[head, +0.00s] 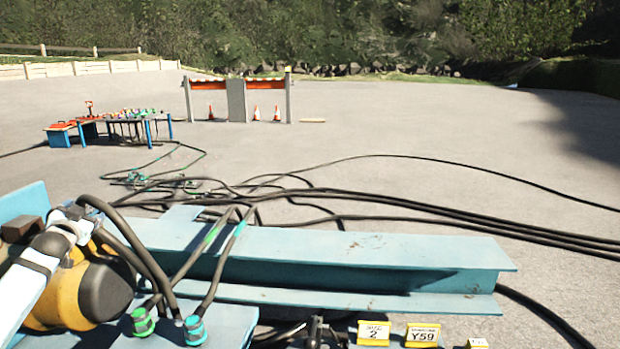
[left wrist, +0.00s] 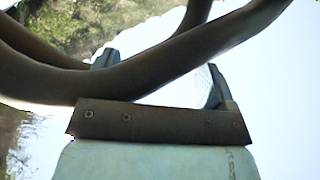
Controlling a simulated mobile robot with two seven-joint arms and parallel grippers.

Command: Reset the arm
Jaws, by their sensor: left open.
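My left arm comes in from the left edge of the head view, over the blue steel beam, with white, black and orange-yellow parts. In the left wrist view my left gripper (left wrist: 162,70) is open, with its two fingers apart. Thick dark cables (left wrist: 60,82) cross that view in front of the fingers; I cannot tell whether they touch them. I see nothing clearly gripped. My right gripper is not in view.
A light blue steel beam (head: 370,247) fills the near foreground. Two cables end in green (head: 143,321) and teal (head: 194,330) connectors beside it. Black cables (head: 420,208) run over the pavement. A tool table (head: 130,122) and a striped barrier (head: 265,88) with cones stand farther off.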

